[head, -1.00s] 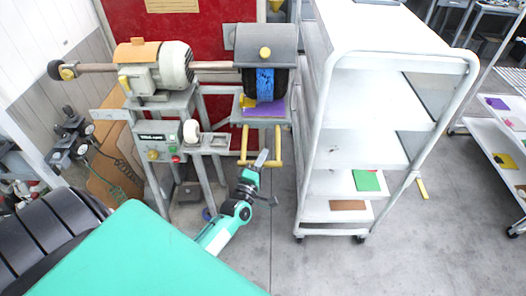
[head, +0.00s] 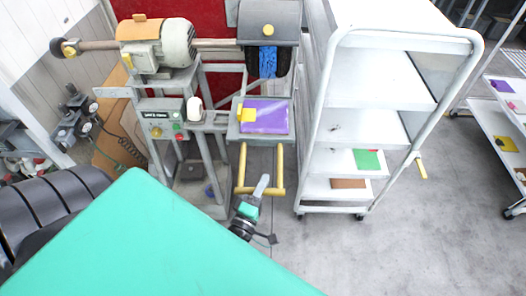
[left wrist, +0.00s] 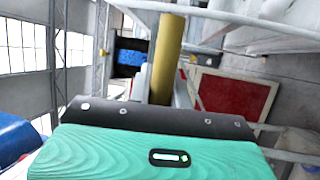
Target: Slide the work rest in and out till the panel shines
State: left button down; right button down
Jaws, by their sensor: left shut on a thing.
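The work rest (head: 236,136) is a grey tray pulled out in front of the brush. A purple panel (head: 264,116) lies on it, with a yellow clamp (head: 246,115) at its left edge. A yellow U-shaped handle (head: 279,165) hangs from the tray toward me. My left gripper (head: 262,186) is shut on the handle's front bar; the fingertips are small in view. In the left wrist view the yellow bar (left wrist: 168,60) rises beyond my teal gripper body. The blue buffing brush (head: 268,62) sits under its grey hood, behind the panel. My right gripper is out of view.
The motor (head: 160,45) and a control box (head: 162,118) with small lights stand left of the rest. A white shelf cart (head: 375,90) stands close on the right. Grey floor (head: 430,235) is free at the lower right.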

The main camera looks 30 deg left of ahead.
pick_arm(q)
jog(key=shift+s, duration=0.1)
jog(key=c, duration=1.3)
grip_release()
jog(key=shift+s+d+f, duration=0.1)
jog(key=shift+s+f, duration=0.1)
jog(key=shift+s, duration=0.15)
jog(key=b+v, duration=0.5)
jog(key=v, duration=0.8)
